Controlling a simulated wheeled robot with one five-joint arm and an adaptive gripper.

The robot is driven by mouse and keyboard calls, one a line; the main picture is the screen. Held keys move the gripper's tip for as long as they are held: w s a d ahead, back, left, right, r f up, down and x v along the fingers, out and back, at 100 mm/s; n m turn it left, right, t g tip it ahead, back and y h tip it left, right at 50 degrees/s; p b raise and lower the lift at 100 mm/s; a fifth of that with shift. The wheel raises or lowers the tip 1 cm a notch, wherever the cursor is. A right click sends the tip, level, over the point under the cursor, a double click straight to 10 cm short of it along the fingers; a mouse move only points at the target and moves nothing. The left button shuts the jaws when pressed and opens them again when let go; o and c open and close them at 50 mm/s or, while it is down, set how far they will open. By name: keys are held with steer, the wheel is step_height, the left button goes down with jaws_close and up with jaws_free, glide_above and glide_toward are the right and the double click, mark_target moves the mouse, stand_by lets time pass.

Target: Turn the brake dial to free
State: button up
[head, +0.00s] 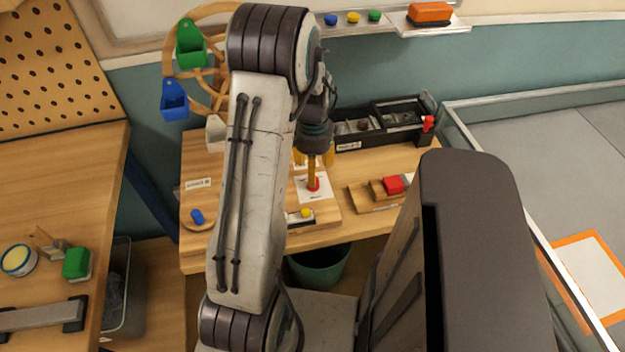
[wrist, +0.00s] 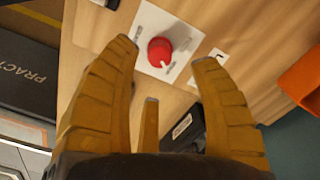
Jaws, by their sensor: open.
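A round red dial (wrist: 160,50) sits on a white plate (wrist: 182,33) on a wooden panel. A white pointer mark shows on its lower right edge in the wrist view. Small print on the plate is too small to read. The red dial also shows in the head view (head: 313,185), partly hidden by my gripper. My gripper (head: 317,170) points down just above the dial. Its yellow fingers are spread and empty. In the wrist view the dial lies beyond the fingertips, between the two side fingers, and they look apart from it.
On the bench stand a blue knob (head: 197,216) at left, a yellow button (head: 306,212) in front, a red block (head: 393,184) on wooden steps at right, and a black tray (head: 385,128) behind. A wheel with a green bucket (head: 190,50) stands at the back left.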

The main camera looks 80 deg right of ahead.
steer(key=shift+f, duration=2.9)
steer(key=shift+o, duration=0.3)
jaws_close()
